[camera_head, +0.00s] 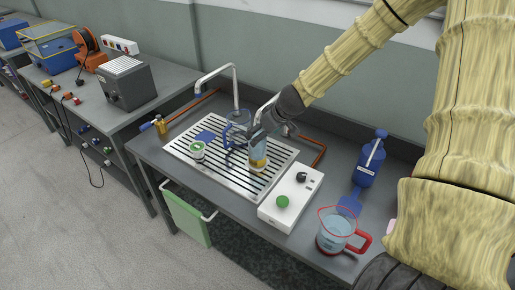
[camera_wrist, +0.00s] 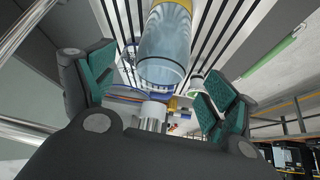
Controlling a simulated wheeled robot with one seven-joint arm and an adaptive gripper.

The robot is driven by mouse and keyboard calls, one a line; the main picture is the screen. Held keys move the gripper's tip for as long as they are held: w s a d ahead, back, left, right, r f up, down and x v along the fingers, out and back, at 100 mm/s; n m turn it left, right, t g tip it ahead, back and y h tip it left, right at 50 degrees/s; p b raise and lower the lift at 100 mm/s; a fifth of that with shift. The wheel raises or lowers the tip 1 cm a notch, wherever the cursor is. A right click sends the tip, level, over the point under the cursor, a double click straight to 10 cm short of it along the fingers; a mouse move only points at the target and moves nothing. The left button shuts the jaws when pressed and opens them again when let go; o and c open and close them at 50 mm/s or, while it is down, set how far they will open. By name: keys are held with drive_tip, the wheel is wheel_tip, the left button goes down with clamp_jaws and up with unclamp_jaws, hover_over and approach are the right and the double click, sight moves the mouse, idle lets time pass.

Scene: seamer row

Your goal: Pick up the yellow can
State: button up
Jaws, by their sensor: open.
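The yellow can (camera_head: 258,163) stands upright on the slotted metal drain plate (camera_head: 186,154), its upper part partly covered by my gripper (camera_head: 256,132) in the head view. My gripper (camera_wrist: 156,82) is open, with green-padded fingers well apart on either side. I see no finger touching the can; the exact gap is hard to tell.
A green-and-white can (camera_head: 198,150) stands left on the plate. Curved taps (camera_head: 236,80) rise behind.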

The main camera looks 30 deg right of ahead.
drive_tip(key=shift+x, duration=1.45)
drive_tip(key=shift+a, duration=0.1)
drive_tip(key=shift+w, duration=0.1)
clamp_jaws()
